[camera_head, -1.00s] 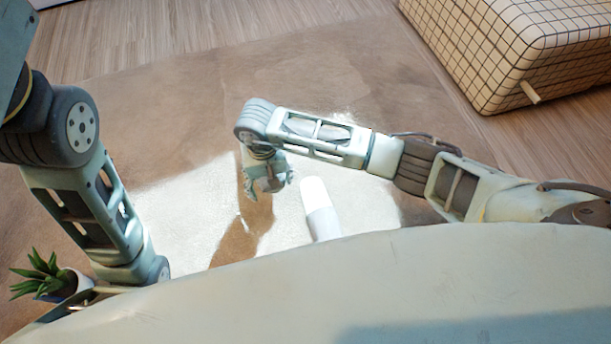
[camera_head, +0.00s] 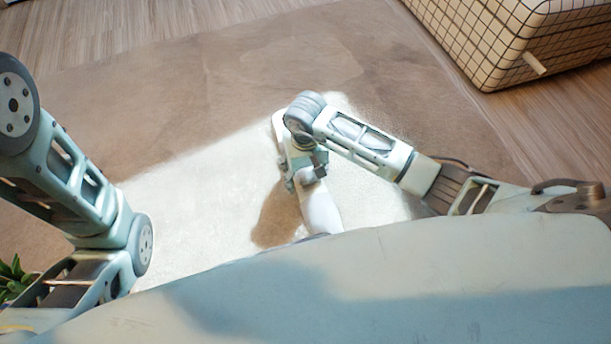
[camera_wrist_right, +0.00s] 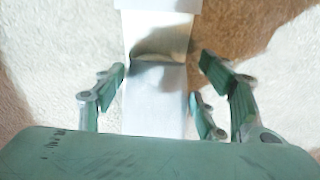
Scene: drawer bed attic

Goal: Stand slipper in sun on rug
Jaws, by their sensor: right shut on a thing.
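The white slipper (camera_head: 320,210) lies in the bright sun patch (camera_head: 200,205) on the brown rug (camera_head: 200,90); its near end is cut off by my pale body. My right gripper (camera_head: 306,178) is over the slipper and shut on it. From these views I cannot tell whether the slipper is lifted off the rug. My left arm comes in from the left, and its gripper does not show.
A checked padded block (camera_head: 480,45) with a small peg stands at the top right on the wood floor (camera_head: 90,35). A green plant (camera_head: 14,277) is partly hidden by my left arm at the lower left. The rug's upper middle is clear.

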